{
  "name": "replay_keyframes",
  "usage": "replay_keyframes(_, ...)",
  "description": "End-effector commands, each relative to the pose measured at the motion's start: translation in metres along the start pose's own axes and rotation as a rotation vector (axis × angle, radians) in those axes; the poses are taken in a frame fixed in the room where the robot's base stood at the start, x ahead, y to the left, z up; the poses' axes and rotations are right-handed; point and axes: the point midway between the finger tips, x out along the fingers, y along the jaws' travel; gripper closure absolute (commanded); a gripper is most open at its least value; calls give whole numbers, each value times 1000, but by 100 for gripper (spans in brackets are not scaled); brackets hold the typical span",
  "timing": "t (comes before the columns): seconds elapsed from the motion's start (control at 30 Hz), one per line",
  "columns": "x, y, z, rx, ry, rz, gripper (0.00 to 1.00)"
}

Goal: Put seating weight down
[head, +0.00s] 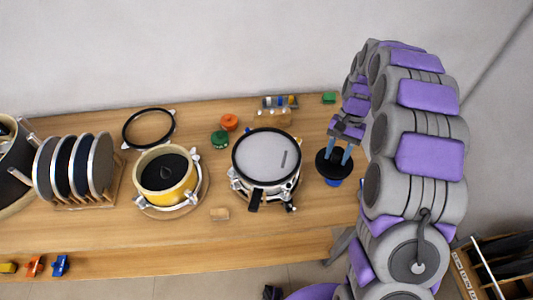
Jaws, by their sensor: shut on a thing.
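My gripper (346,150) points down near the right end of the table, its blue fingers shut on the seating weight (324,166). The weight is a black disc with a raised grip in its middle. A blue piece (333,182) shows just below the disc; I cannot tell whether it is part of the weight or a separate thing under it. Whether the weight touches the table or hangs above it is also unclear. To its left stands a drum (262,156) with a pale mesh head, a black rim and metal fittings.
A yellow drum (160,182) with a dark pad sits on a round base. A black hoop (148,127) lies behind it, and a rack of discs (76,168) stands left. Orange (229,121) and green (220,140) pieces lie between the drums. The front strip of the wooden table (260,222) is mostly clear.

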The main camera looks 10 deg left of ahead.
Motion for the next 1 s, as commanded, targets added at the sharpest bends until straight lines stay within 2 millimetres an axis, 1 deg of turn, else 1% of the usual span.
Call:
replay_keyframes(0.03, -2, -6, 11, 14, -1, -8, 100)
replay_keyframes(0.13, -1, -19, 28, 79, 2, -37, 100)
replay_keyframes(0.43, 5, -53, 70, 313, 4, -134, 100)
replay_keyframes(0.6, 9, -70, 98, 458, 1, -193, 100)
replay_keyframes(0.8, 15, -88, 131, 633, 0, -267, 100)
replay_keyframes(1.0, 20, -98, 158, 775, -1, -324, 100)
